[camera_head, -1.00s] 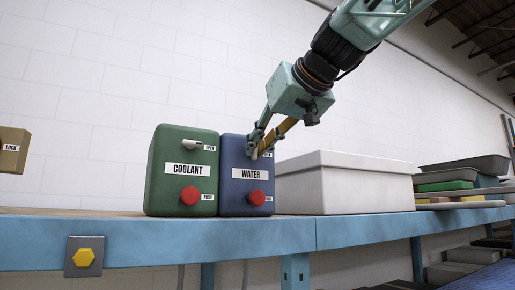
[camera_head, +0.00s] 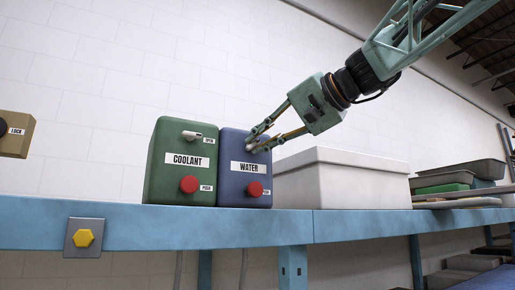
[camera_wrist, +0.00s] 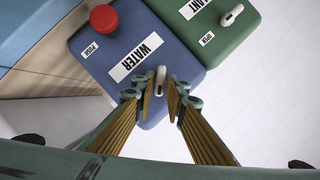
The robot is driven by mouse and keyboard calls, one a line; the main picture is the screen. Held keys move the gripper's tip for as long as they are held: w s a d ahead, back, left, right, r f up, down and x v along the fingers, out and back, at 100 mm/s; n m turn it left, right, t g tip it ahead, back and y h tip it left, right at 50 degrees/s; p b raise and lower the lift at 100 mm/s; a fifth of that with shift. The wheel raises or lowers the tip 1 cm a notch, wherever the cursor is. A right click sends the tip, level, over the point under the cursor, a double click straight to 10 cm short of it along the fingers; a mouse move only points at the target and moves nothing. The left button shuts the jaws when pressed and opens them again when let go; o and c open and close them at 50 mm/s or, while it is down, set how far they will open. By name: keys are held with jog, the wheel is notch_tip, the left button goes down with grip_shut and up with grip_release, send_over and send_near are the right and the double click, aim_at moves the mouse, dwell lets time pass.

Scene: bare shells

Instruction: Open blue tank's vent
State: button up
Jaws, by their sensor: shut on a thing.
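The blue tank (camera_head: 233,183), labelled WATER, stands on the blue bench beside the green tank. Its white vent lever is at the top of its front face, largely hidden by my gripper in the head view; the lever (camera_wrist: 160,78) shows between my fingertips in the wrist view. My gripper (camera_head: 254,146) is at that lever from the upper right, shut on it. In the wrist view my gripper's fingers (camera_wrist: 164,92) stand on either side of the lever. A red PUSH button (camera_head: 254,189) sits low on the blue tank's front.
The green COOLANT tank (camera_head: 176,180) touches or nearly touches the blue tank's left side, with its own white lever (camera_head: 191,135) and red button (camera_head: 189,184). A large white bin (camera_head: 345,180) stands close on the right. The bench edge (camera_head: 160,232) carries a yellow hex knob (camera_head: 84,238).

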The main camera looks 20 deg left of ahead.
jog(key=shift+w+d+f+m+y+b, duration=0.1)
jog(key=shift+f+m+y+b, duration=0.1)
jog(key=shift+m+y+b, duration=0.95)
jog(key=shift+f+m+y+b, duration=0.2)
jog(key=shift+m+y+b, duration=0.25)
jog(key=shift+m+b, duration=1.3)
jog(key=shift+m+p, duration=0.3)
jog(key=shift+m, duration=0.2)
jog(key=o, duration=0.7)
jog(key=shift+d, duration=0.15)
jog(key=v, duration=1.1)
jog(key=shift+d, duration=0.35)
